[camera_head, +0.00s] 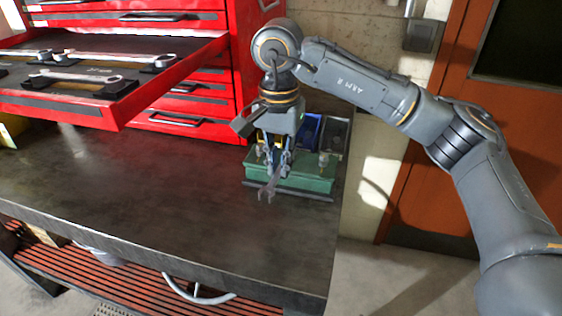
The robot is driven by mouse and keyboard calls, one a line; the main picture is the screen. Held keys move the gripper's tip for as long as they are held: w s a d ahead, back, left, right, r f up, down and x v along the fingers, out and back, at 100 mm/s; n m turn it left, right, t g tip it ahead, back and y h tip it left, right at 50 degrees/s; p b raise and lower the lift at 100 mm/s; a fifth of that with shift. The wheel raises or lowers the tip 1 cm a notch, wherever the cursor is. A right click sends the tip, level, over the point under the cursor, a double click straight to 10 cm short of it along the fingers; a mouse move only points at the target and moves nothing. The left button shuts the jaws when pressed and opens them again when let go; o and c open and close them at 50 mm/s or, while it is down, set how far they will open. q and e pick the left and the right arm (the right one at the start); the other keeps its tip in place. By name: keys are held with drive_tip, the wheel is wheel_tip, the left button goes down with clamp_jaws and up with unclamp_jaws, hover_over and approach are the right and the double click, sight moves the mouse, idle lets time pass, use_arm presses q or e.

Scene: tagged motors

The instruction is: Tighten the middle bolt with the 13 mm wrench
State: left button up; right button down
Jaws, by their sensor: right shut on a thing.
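My right gripper (273,162) points down over the front left part of a green block (305,180) near the right end of the workbench. It is shut on a grey wrench (267,188), whose open jaw end hangs below the fingers, in front of the block's front edge. The size mark on this wrench cannot be read. Small bolt-like posts stand on the block, one (323,160) to the right of the gripper. The gripper covers the block's middle, so I cannot tell the middle bolt or whether the wrench touches one. My left gripper is not in view.
An open drawer (125,107) of the red tool chest (205,100) juts over the bench (150,195) at the left, with several wrenches (75,76) in it. Blue and dark bins (308,128) stand behind the block. The bench's middle is clear.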

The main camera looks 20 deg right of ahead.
drive_tip(key=shift+w+a+m, duration=0.5)
drive_tip(key=shift+m, duration=0.5)
drive_tip(key=shift+s, duration=0.1)
drive_tip(key=shift+s+d+n, duration=0.1)
drive_tip(key=shift+d+n, duration=0.05)
drive_tip(key=shift+n, duration=0.15)
drive_tip(key=shift+s+d+n, duration=0.15)
drive_tip(key=shift+d+n, duration=0.05)
drive_tip(key=shift+n, duration=0.2)
idle(0.4)
